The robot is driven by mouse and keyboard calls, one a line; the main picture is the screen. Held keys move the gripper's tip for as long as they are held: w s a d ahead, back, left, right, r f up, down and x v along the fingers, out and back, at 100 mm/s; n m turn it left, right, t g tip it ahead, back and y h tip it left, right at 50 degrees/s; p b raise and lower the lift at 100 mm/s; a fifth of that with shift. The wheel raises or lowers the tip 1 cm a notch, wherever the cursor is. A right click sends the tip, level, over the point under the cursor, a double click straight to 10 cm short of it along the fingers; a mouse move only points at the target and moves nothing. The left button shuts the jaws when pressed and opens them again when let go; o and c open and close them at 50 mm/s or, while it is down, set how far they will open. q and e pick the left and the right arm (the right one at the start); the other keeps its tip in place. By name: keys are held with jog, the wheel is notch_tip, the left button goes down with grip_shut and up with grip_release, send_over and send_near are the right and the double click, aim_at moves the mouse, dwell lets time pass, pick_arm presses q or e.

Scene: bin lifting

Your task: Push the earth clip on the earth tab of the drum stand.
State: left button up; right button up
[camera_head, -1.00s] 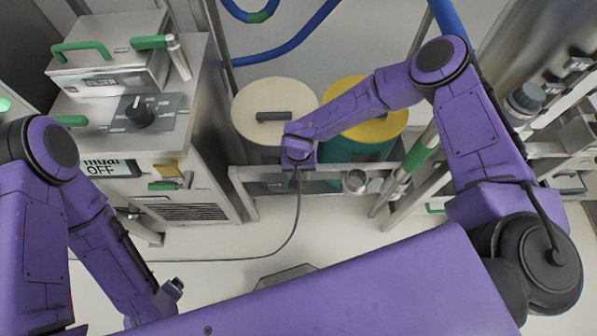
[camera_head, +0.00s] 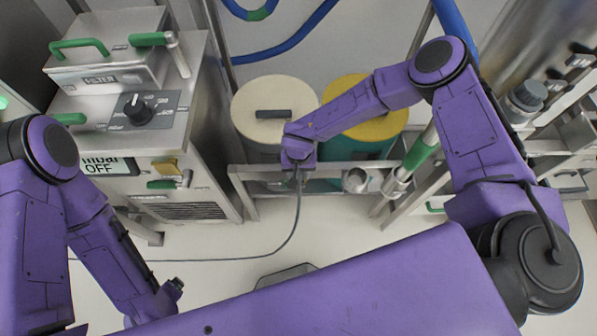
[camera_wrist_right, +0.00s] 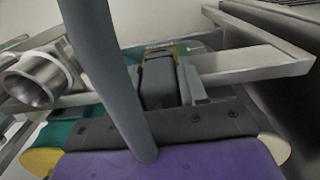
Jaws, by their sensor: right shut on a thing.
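My right gripper (camera_head: 297,172) is at the front rail of the drum stand (camera_head: 240,172), in front of the cream-lidded and yellow-lidded drums. In the right wrist view it is shut on a dark grey block, the earth clip (camera_wrist_right: 159,82). The clip is close to the metal rail of the stand (camera_wrist_right: 245,62). A grey cable (camera_head: 297,212) hangs from the gripper and crosses the front of the right wrist view (camera_wrist_right: 105,70). The earth tab cannot be made out; the clip and gripper cover that spot. My left arm is at lower left; its fingers cannot be made out.
A short metal cylinder (camera_head: 355,180) is on the rail just right of my right gripper; it is large in the wrist view (camera_wrist_right: 35,80). A filter cabinet (camera_head: 185,190) stands left. A green-banded pole (camera_head: 420,152) stands right.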

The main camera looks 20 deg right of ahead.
jog(key=o, duration=1.3)
jog(key=shift+o, duration=0.2)
notch_tip(320, 180, up, 10)
jog(key=shift+r, duration=0.25)
